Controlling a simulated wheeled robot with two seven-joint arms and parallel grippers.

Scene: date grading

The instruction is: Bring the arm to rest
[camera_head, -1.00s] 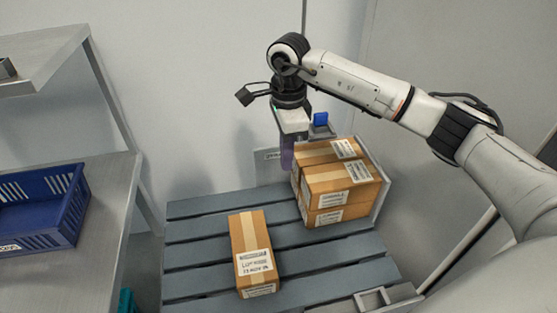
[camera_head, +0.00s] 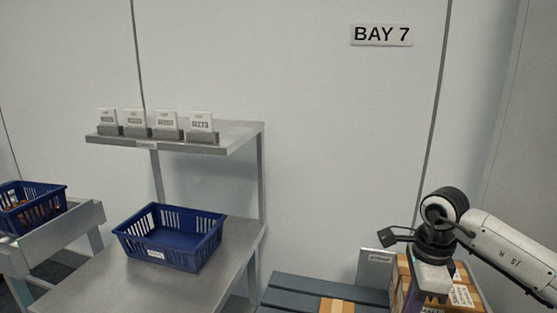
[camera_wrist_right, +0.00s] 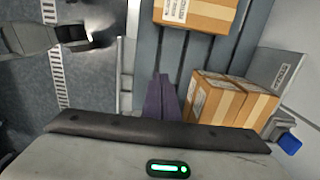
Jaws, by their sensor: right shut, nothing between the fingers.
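My right arm comes in from the lower right of the head view. Its gripper (camera_head: 410,302) hangs down in front of the stacked cartons (camera_head: 462,290), partly cut off by the bottom edge. In the right wrist view its purple fingers (camera_wrist_right: 160,97) are together with nothing between them. They point at the slatted blue-grey pallet (camera_wrist_right: 182,58), beside the stacked cartons (camera_wrist_right: 228,100). My left gripper is in neither view.
A single carton (camera_wrist_right: 195,12) lies apart on the pallet. A blue crate (camera_head: 170,245) stands empty on a steel table (camera_head: 95,290). Above it a shelf (camera_head: 235,135) holds several label cards. Another blue crate (camera_head: 40,212) with brown contents is at far left.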

